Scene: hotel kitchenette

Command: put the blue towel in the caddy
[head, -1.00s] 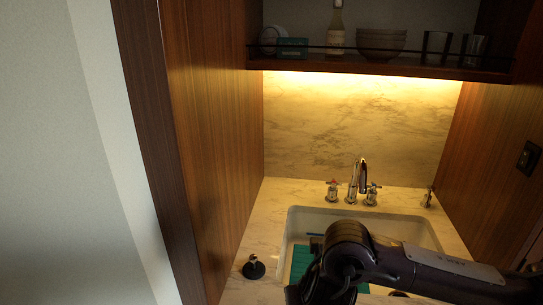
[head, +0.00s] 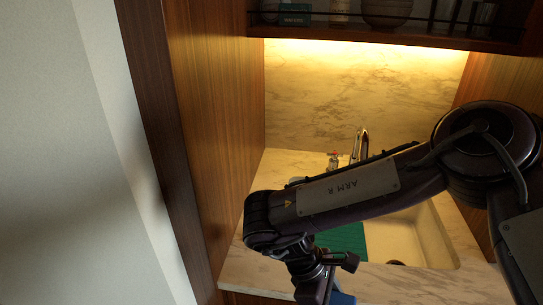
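My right arm reaches in from the right, across the sink. Its gripper (head: 332,284) points down at the bottom edge of the head view, over the counter's front. A bit of blue cloth (head: 342,298), likely the blue towel, shows at the gripper's tip, mostly cut off by the frame edge. I cannot tell whether the fingers are shut on it. I cannot make out a caddy for certain; it may be hidden or out of view. My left gripper is not in view.
A railed shelf (head: 390,38) with bowls and glasses hangs above. Wooden walls close both sides. Marble counter (head: 250,268) is bare at left.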

